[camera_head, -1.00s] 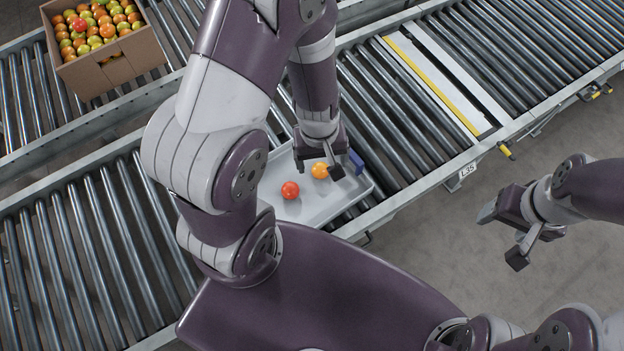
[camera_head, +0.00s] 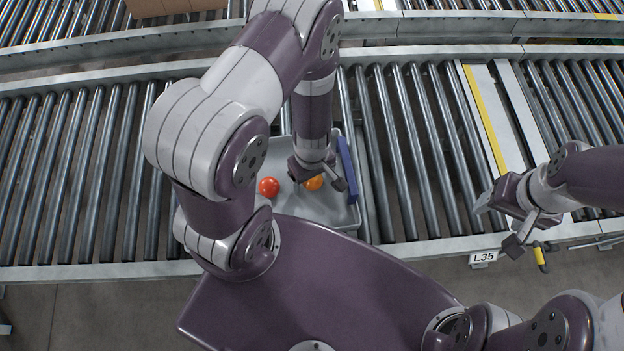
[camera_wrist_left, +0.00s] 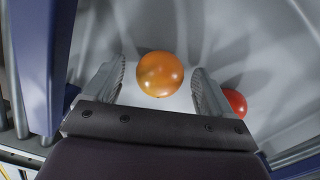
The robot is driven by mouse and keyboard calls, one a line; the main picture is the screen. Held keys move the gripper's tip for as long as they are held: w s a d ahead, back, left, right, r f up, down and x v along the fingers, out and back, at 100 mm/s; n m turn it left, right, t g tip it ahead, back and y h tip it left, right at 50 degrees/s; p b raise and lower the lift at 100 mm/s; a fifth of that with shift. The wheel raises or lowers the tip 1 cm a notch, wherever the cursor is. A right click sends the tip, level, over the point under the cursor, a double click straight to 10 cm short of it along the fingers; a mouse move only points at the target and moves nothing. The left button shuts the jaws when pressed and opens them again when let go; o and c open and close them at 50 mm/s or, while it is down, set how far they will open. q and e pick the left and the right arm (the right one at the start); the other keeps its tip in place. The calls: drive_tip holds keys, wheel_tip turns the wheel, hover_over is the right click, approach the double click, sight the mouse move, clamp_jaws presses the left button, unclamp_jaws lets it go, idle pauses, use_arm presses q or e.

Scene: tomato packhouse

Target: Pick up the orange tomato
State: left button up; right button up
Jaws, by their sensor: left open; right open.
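The orange tomato (camera_head: 314,183) lies in a light grey tray (camera_head: 345,215) on the roller conveyor. In the left wrist view the orange tomato (camera_wrist_left: 160,74) sits between the two spread fingers of my left gripper (camera_wrist_left: 160,85), with a gap on each side. In the head view my left gripper (camera_head: 318,178) is over the tray, partly covering the orange tomato. A red tomato (camera_head: 269,187) lies to its left in the tray; it also shows in the left wrist view (camera_wrist_left: 235,103) outside the right-hand finger. My right gripper (camera_head: 497,222) is open and empty, to the right of the tray.
A blue bar (camera_head: 347,170) stands along the tray's right side. Bare rollers (camera_head: 90,170) extend to the left and right. A cardboard box (camera_head: 175,6) is at the top edge.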

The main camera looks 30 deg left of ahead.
use_arm(q)
drive_tip(key=shift+c, duration=0.3)
drive_tip(key=c, duration=0.8)
drive_tip(key=shift+r, duration=0.15)
